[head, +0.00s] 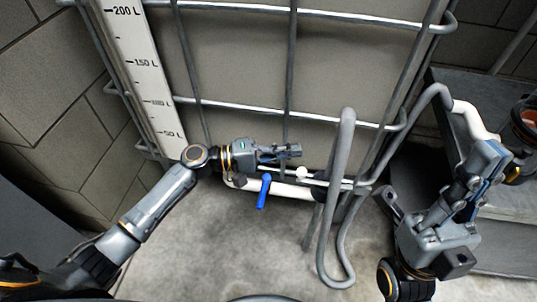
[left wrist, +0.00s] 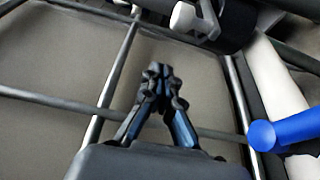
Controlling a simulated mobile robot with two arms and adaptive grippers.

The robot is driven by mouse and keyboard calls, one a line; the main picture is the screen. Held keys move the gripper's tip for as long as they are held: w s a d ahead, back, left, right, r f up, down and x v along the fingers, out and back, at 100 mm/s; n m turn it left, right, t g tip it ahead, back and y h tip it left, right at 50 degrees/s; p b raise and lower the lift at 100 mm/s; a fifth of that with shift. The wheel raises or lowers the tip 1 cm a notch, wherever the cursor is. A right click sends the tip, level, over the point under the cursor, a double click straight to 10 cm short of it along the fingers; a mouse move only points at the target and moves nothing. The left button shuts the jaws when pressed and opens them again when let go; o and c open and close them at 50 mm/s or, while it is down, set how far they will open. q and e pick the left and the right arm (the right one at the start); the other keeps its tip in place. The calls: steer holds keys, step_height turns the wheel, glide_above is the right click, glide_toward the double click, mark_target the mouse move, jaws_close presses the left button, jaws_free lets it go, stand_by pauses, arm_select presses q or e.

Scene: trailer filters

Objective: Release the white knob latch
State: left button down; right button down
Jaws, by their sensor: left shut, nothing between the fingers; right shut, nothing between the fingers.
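The small white knob (head: 301,173) sits low on the front of the caged tank, at the right end of a white pipe. In the left wrist view the white knob (left wrist: 183,16) is at the top, beside a dark fitting. My left gripper (head: 296,151) is just above the knob in the head view, apart from it. In the left wrist view its fingertips (left wrist: 160,72) are together and empty. My right gripper (head: 486,168) is at the right, shut and empty, in front of the hose's white end.
A blue lever handle (head: 264,190) hangs from the white pipe (head: 288,188) left of the knob. A looped grey hose (head: 345,150) rises right of the knob. Metal cage bars (head: 290,60) front the tank. A dark step (head: 505,235) stands at the right. The floor (head: 220,250) in front is clear.

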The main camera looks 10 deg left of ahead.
arm_select(q)
steer(key=s, duration=0.1)
steer(key=s+d, duration=0.1)
steer(key=s, duration=0.1)
steer(key=shift+s+d, duration=0.1)
steer(key=shift+s, duration=0.2)
steer(key=shift+s, duration=0.1)
